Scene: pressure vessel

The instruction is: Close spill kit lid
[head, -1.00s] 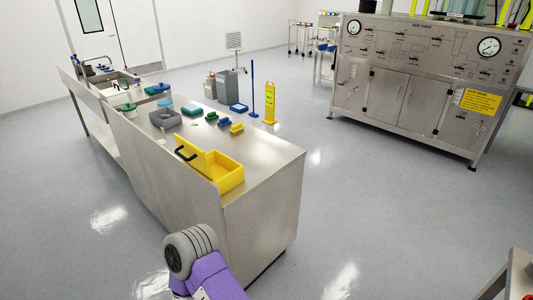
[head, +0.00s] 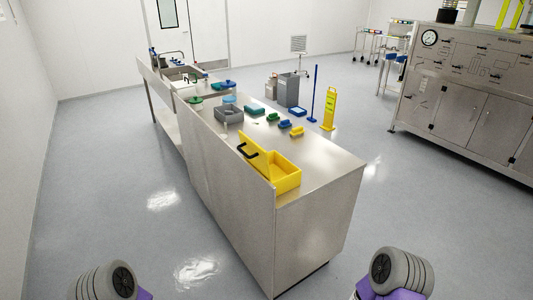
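The yellow spill kit (head: 287,182) sits at the near end of the steel counter. Its yellow lid (head: 253,149) stands open, tilted up on the left side, with a black handle (head: 248,151) on it. The box opening faces up and its inside is partly visible. Parts of my two arms show at the bottom edge, one at the left and one at the right, both well short of the counter. Neither gripper's fingers are in view.
The steel counter (head: 318,215) runs away to a sink. Blue, green and yellow brushes (head: 284,124) and grey bins (head: 229,114) stand behind the kit. A yellow floor sign (head: 329,110) and a steel control panel cabinet (head: 465,100) are beyond. The floor in front is clear.

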